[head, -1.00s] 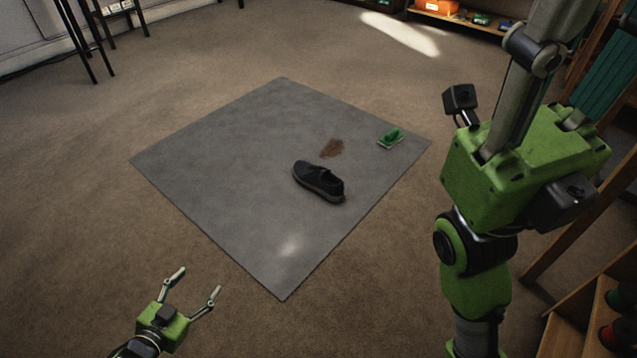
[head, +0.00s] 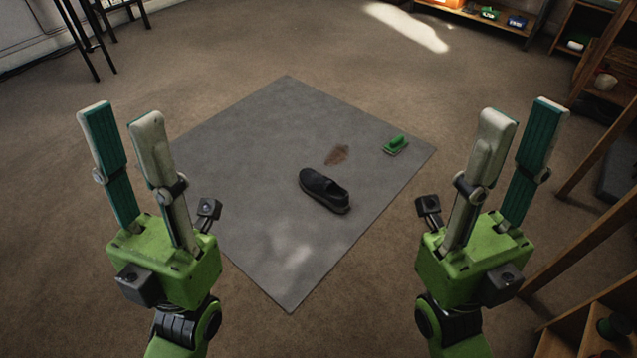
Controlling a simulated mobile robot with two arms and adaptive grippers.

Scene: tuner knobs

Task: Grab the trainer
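The trainer (head: 324,191) is a black low shoe with a paler sole edge. It lies on the grey mat (head: 250,130), right of the mat's middle. My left gripper (head: 122,122) is raised at the left, fingers pointing up and apart, with nothing between them. My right gripper (head: 514,122) is raised at the right in the same pose, also open and empty. Both are well apart from the trainer, one on each side of it in the picture.
A green-handled brush (head: 396,144) lies near the mat's right corner. A brown dirt patch (head: 337,155) is just behind the trainer. Wooden shelving (head: 590,240) stands along the right. A low shelf (head: 480,18) and dark stool legs (head: 80,40) are at the back. Brown carpet around the mat is clear.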

